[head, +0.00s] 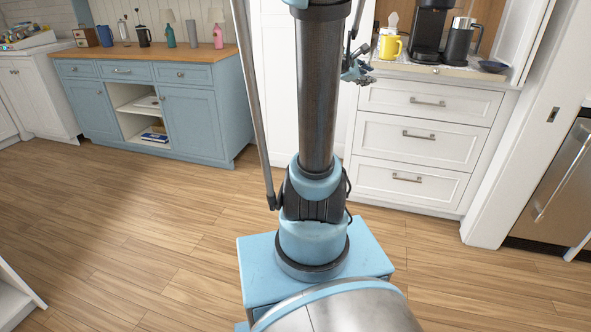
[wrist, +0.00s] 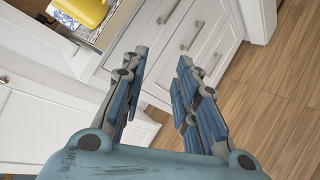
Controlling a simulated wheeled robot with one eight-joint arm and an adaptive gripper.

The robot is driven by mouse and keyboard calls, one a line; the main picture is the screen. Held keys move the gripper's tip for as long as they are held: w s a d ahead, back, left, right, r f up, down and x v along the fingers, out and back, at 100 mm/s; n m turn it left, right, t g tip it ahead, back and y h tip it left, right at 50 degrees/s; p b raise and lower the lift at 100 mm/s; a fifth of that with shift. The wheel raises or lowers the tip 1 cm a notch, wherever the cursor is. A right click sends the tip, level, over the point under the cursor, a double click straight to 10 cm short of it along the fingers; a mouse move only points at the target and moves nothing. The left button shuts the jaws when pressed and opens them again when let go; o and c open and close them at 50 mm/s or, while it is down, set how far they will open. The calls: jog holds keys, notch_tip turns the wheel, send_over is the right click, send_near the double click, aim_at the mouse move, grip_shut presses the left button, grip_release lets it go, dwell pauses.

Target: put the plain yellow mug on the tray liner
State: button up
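The plain yellow mug (head: 390,48) stands on the white drawer counter at the right of the head view, left of the black coffee maker. In the wrist view the yellow mug (wrist: 84,10) is partly cut off at the top edge. Beside it is a blue-and-white patterned patch (wrist: 59,17) in a wooden-edged area; I cannot tell if this is the tray liner. My gripper (head: 356,68) is left of the counter's front edge, apart from the mug. Its fingers (wrist: 160,62) are spread in the wrist view, with nothing between them.
A black coffee maker (head: 430,30), a dark jug (head: 460,42) and a dark blue bowl (head: 492,66) stand right of the mug. The wooden floor (head: 130,220) is clear.

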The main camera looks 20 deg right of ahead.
jog(key=s+a+f+m+g+y, duration=0.1)
jog(key=s+a+f+m+y, duration=0.3)
jog(key=s+a+f, duration=0.2)
jog(key=s+a+f+m+g+y, duration=0.1)
jog(key=s+a+f+m+y, duration=0.3)
jog(key=a, duration=1.1)
jog(key=s+a+f+m+g+y, duration=0.2)
jog(key=s+a+f+m+y, duration=0.2)
jog(key=s+a+f, duration=0.6)
jog(key=s+a, duration=0.1)
jog(key=s, duration=0.3)
jog(key=shift+m, duration=0.3)
